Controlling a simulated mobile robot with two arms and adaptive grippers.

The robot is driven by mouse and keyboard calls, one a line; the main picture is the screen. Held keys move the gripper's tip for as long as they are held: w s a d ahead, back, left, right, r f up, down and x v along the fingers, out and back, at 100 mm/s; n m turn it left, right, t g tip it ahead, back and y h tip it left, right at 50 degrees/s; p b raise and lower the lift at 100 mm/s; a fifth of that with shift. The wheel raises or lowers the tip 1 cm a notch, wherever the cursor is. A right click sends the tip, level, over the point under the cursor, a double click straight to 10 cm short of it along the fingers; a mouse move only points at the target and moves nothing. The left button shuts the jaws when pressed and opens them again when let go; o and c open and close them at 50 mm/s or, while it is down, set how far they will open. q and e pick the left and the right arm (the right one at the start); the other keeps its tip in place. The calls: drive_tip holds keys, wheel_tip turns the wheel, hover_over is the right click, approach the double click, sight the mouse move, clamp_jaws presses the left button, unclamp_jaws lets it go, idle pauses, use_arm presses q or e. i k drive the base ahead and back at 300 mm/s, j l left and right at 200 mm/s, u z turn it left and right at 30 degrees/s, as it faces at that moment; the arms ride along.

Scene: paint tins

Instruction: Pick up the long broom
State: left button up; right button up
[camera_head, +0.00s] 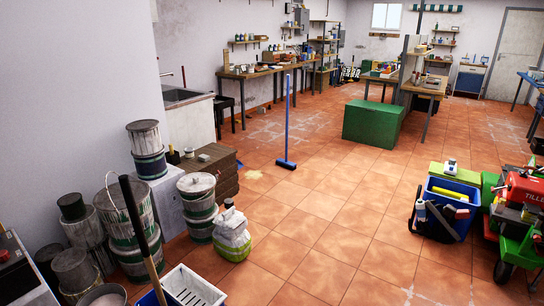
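A long broom with a blue handle (287,118) stands upright on the tiled floor, left of the picture's middle. Its wide dark head (286,164) rests on the floor and nothing visibly holds the handle. Another long stick with a wooden shaft and a black end (140,235) leans at the lower left, close to me; its lower end is out of sight. Neither of my grippers is in view.
Paint tins (146,138) and metal bins (126,215) crowd the left, with a white sack (232,236). A green box (373,124) stands beyond the broom. A blue crate (446,205) and red machine (522,205) stand right. The middle floor is open.

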sight(284, 163)
drive_tip(key=i+z, duration=0.2)
drive_tip(key=i, duration=4.85)
drive_tip(key=i+u, duration=0.1)
drive_tip(key=i, duration=0.4)
drive_tip(key=i+l, duration=0.1)
drive_tip(key=i, duration=0.4)
drive_tip(key=i+l+u, duration=0.15)
drive_tip(key=i, duration=0.35)
drive_tip(key=i+l+u, duration=0.1)
drive_tip(key=i, duration=0.4)
drive_tip(key=i+u, duration=0.1)
